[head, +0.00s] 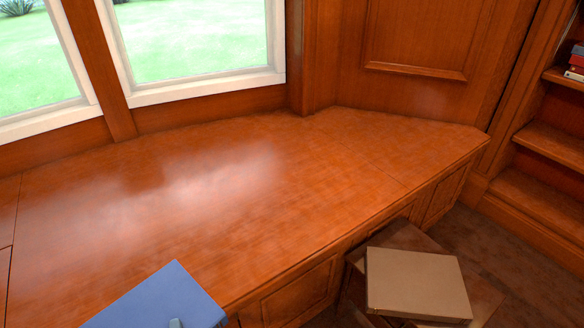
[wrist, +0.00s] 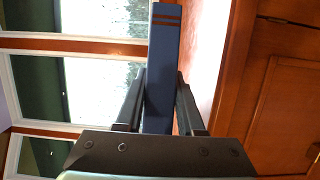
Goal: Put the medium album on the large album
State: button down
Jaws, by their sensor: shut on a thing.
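My gripper (wrist: 160,78) is shut on a blue album (wrist: 164,45), with one finger on each side of it. In the wrist view the album stands edge-on, its spine marked with reddish bands. In the head view the blue album (head: 160,298) is at the bottom edge, partly cut off, with a bit of a finger at its near side. A tan album (head: 415,283) lies flat at the lower right on a dark wooden stand, apart from the blue one. The names medium and large are not marked on either.
A wide wooden window seat (head: 230,200) fills the middle, its top bare. Its front edge runs between the blue album and the stand (head: 405,237). Bookshelves (head: 550,145) stand at the right. Windows (head: 195,40) are behind the seat.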

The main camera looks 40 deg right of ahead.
aim_at(411, 302)
jog(key=i+j+z, duration=0.55)
jog(key=j, duration=0.15)
jog(key=k+z, duration=0.1)
jog(key=z, duration=1.75)
